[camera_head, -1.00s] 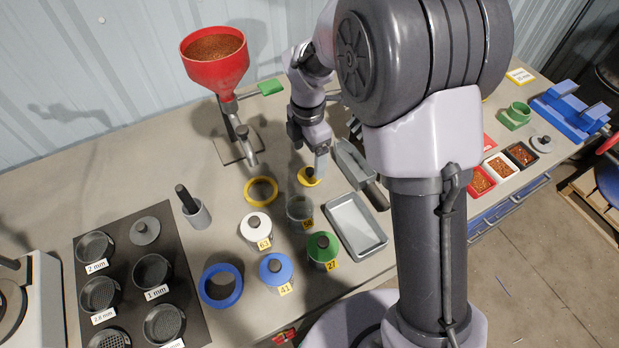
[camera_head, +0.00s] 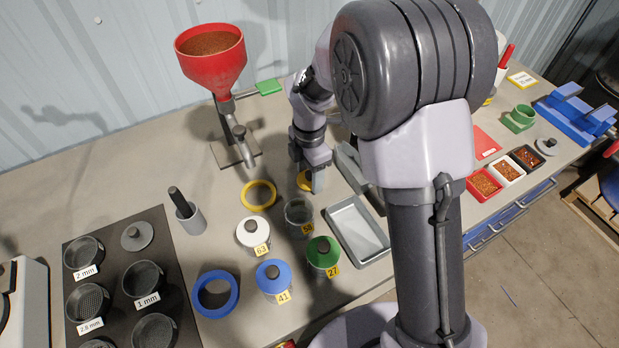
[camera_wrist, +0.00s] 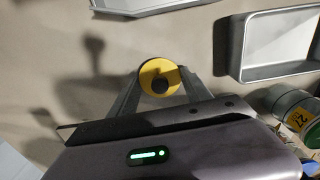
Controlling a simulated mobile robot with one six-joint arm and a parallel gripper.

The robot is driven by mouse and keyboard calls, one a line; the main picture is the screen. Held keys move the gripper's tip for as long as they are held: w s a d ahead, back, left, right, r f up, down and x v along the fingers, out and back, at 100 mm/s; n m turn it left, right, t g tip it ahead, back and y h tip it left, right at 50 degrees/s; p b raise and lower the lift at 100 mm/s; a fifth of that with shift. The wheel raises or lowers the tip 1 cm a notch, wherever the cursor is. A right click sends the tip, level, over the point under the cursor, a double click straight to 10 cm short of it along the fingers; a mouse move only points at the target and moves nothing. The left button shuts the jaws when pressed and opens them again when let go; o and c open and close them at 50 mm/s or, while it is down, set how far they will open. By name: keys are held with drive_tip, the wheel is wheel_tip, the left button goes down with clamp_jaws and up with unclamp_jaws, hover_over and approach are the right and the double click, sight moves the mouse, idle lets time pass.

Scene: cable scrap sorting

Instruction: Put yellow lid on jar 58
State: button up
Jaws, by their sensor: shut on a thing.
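The yellow lid (camera_head: 304,181) with a dark knob is behind jar 58 (camera_head: 299,214), an open clear jar with a yellow number label. My gripper (camera_head: 313,186) points down at the lid and partly hides it in the head view. Whether the lid touches the table or is slightly raised is unclear.
White-lidded jar 63 (camera_head: 252,232), blue-lidded jar 41 (camera_head: 273,275) and green-lidded jar 27 (camera_head: 322,252) stand around jar 58. A yellow ring (camera_head: 259,195) lies left, a grey tray (camera_head: 358,232) right. A red funnel (camera_head: 211,62) stands behind.

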sight(309, 175)
wheel_tip(309, 175, up, 10)
drive_tip(key=p, duration=0.6)
drive_tip(key=s+a+r+n+p, duration=0.35)
drive_tip(key=s+r+p, duration=0.45)
drive_tip(key=s+p, duration=0.4)
drive_tip(key=shift+n, duration=0.45)
drive_tip(key=f+b, duration=1)
drive_tip(key=shift+s+d, duration=0.15)
drive_tip(key=shift+s, duration=0.25)
drive_tip(key=o, duration=1.5)
drive_tip(key=shift+o, duration=0.2)
